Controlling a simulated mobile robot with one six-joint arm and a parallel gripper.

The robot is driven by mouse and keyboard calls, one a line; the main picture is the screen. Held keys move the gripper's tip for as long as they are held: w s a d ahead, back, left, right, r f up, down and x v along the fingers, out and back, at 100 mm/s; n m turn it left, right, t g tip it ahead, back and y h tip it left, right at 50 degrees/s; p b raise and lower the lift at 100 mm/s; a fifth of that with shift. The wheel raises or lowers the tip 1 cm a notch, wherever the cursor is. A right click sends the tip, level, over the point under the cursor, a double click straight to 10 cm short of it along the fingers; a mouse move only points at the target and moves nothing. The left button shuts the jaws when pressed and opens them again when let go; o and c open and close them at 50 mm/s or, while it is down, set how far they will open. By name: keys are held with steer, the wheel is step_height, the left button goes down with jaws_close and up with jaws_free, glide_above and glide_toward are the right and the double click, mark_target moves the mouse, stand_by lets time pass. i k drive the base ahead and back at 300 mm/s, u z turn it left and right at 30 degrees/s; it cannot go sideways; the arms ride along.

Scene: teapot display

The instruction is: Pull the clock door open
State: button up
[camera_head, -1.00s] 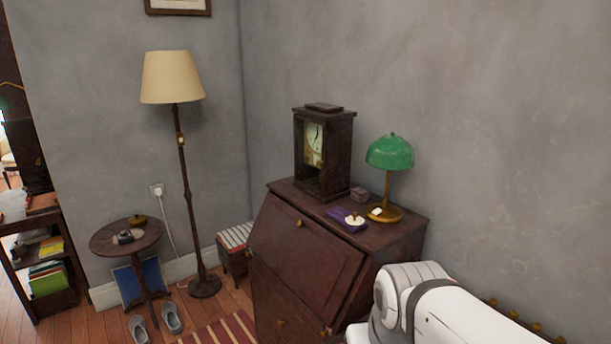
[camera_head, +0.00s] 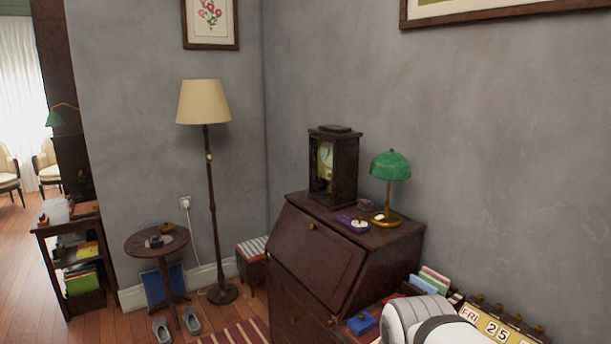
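A dark wooden clock (camera_head: 346,168) stands upright on top of a brown slant-front desk (camera_head: 312,250). Its front faces left, and a pale dial (camera_head: 325,155) shows in the upper part of that front. The clock is too small in the view to tell whether its door is shut or ajar, and I cannot make out a knob. My gripper is out of view. Only a white, rounded part of my own arm shows at the bottom right, apart from the clock.
A green lamp (camera_head: 390,166) and a small purple item (camera_head: 346,221) are on the desk right of the clock. A floor lamp (camera_head: 204,102) and a round table (camera_head: 157,241) stand left. A date calendar (camera_head: 495,328) is at lower right.

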mark_target(334, 174)
steer(key=u, duration=0.5)
steer(key=i, duration=1.75)
steer(key=u, duration=0.3)
